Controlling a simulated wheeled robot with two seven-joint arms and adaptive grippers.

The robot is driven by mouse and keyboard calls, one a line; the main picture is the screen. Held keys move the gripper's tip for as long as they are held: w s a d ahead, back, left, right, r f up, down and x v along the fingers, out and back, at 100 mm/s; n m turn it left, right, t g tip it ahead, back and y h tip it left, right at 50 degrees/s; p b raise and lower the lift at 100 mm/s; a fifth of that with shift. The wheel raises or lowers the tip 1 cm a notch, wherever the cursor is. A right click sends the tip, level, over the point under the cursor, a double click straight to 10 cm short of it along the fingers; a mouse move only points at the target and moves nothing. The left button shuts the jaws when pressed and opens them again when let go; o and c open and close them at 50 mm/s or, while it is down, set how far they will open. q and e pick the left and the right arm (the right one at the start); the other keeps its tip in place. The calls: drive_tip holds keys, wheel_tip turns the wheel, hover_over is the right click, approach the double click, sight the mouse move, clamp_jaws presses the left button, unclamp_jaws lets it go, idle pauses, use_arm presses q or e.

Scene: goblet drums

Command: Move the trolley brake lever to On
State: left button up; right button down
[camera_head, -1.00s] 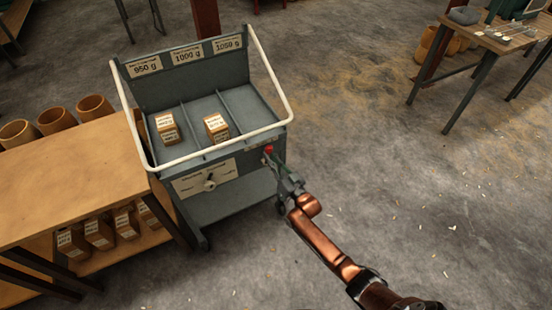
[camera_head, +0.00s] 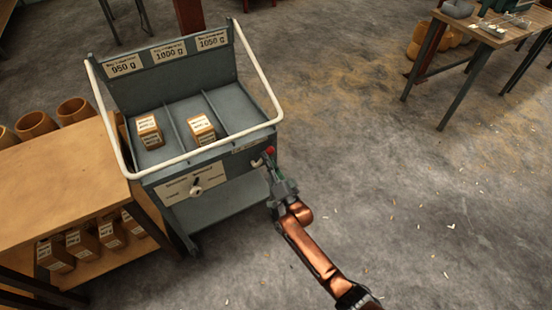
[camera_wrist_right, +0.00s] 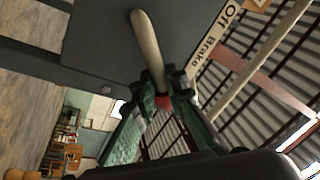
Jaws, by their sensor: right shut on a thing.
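The grey trolley (camera_head: 225,205) stands at the left centre of the head view with a white rail around its top. The brake lever (camera_wrist_right: 148,45) is a pale bar with a red tip (camera_wrist_right: 162,102) in the right wrist view, beside a label (camera_wrist_right: 222,35) reading Off and Brake. The lever's red tip also shows at the trolley's front right corner in the head view (camera_head: 270,150). My right gripper (camera_head: 270,164) is shut on the lever near its red end; its green fingers partly hide it. The On marking cannot be made out. My left gripper is out of view.
Labelled boxes (camera_head: 149,131) sit in the trolley's bins. A wooden bench (camera_head: 70,185) with several boxes below adjoins the trolley's left side. Another table (camera_head: 500,35) stands at far right. The floor (camera_head: 400,200) right of the trolley is clear.

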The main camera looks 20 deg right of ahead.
drive_tip(key=shift+w+d+r, duration=0.15)
drive_tip(key=shift+d+r, duration=0.15)
drive_tip(key=shift+r, duration=0.2)
drive_tip(key=c, duration=1.8)
unclamp_jaws()
drive_tip(key=shift+c, duration=0.2)
drive_tip(key=v, duration=1.2)
drive_tip(key=shift+f, duration=0.15)
